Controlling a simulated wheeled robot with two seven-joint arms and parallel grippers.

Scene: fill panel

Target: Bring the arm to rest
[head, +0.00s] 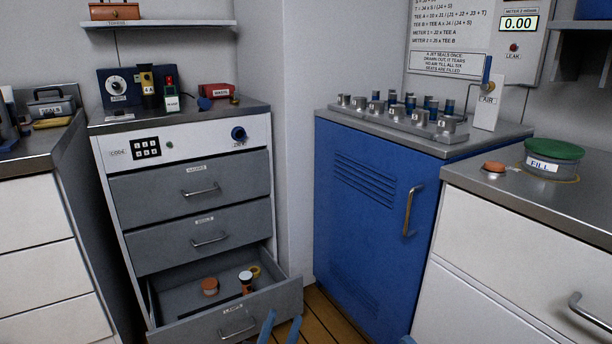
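My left gripper (281,328) shows at the bottom edge, just right of the open bottom drawer (237,324). Its two blue fingers are apart with nothing visible between them. A small blue tip at the bottom edge, farther right, looks like part of my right gripper (407,340); its fingers cannot be made out. Neither gripper visibly touches anything.
The drawer juts out from the grey cabinet (190,198), whose upper drawers are shut. A blue cabinet (362,215) carries a metal rack (402,120) with several cylinders. A green-topped FILL container (553,160) and an orange button (494,167) are on the right counter. Some wooden floor shows between.

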